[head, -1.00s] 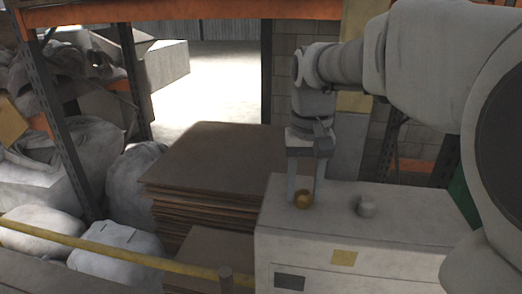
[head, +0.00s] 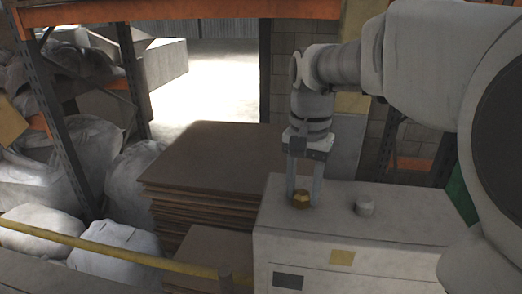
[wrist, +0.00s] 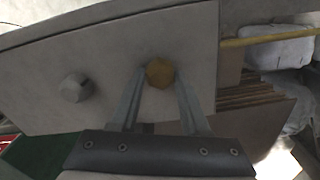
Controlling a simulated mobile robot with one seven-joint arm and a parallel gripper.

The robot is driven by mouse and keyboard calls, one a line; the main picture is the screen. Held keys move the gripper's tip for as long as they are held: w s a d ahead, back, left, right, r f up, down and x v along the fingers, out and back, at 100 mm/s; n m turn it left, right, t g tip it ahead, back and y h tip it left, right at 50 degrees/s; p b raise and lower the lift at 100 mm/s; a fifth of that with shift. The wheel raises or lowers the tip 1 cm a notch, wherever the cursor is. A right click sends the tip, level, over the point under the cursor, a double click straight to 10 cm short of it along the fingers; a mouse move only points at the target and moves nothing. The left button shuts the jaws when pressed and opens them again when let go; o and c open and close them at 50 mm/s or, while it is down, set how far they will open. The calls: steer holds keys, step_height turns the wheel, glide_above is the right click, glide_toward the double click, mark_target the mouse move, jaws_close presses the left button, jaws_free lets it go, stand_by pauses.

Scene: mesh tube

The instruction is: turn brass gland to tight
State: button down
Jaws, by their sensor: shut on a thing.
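The brass gland (head: 300,200) is a small gold hexagonal fitting on top of the pale grey cabinet (head: 340,226), near its left edge. In the wrist view the gland (wrist: 160,72) shows between the fingertips, its round or hexagonal top facing the camera. My gripper (head: 304,194) points straight down from above and is shut on the gland, one finger on either side. In the wrist view my gripper (wrist: 159,80) reaches up to the gland from the lower edge. The gland's lower part and any thread are hidden.
A stack of brown sheets (head: 200,170) is at the left of the cabinet. A yellow rail (head: 120,256) crosses in front, with pale sacks (head: 118,246) behind it.

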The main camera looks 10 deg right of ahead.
mark_target(303, 192)
steer(key=shift+c, duration=1.9)
jaws_free()
step_height(303, 192, up, 17)
steer(key=p, duration=0.1)
steer(key=shift+r, duration=0.2)
